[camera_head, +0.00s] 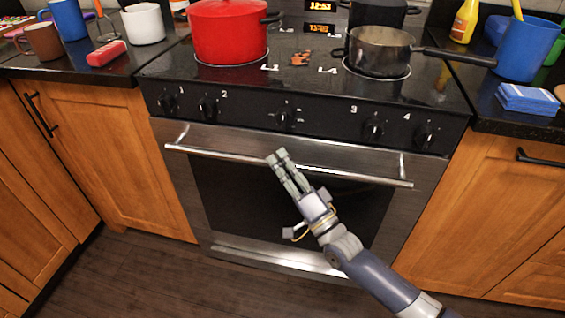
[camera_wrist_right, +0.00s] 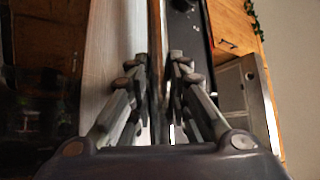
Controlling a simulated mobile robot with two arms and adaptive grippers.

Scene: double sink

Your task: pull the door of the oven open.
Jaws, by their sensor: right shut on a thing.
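The oven door (camera_head: 232,195) has a steel frame and a dark window, and it looks closed in the head view. Its long silver handle (camera_head: 225,156) runs across the top of the door. My right gripper (camera_head: 277,157) reaches up from the lower right, with its fingertips at the handle, left of its middle. In the right wrist view the fingers of my right gripper (camera_wrist_right: 165,70) stand on both sides of the handle bar (camera_wrist_right: 156,65), shut on it. The left gripper is in neither view.
A red pot (camera_head: 228,35) and a grey saucepan (camera_head: 378,52) stand on the stovetop, the pan's handle reaching right. Black knobs (camera_head: 284,117) line the panel above the door. Wooden cabinets (camera_head: 115,150) flank the oven. The floor (camera_head: 120,275) in front shows no objects.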

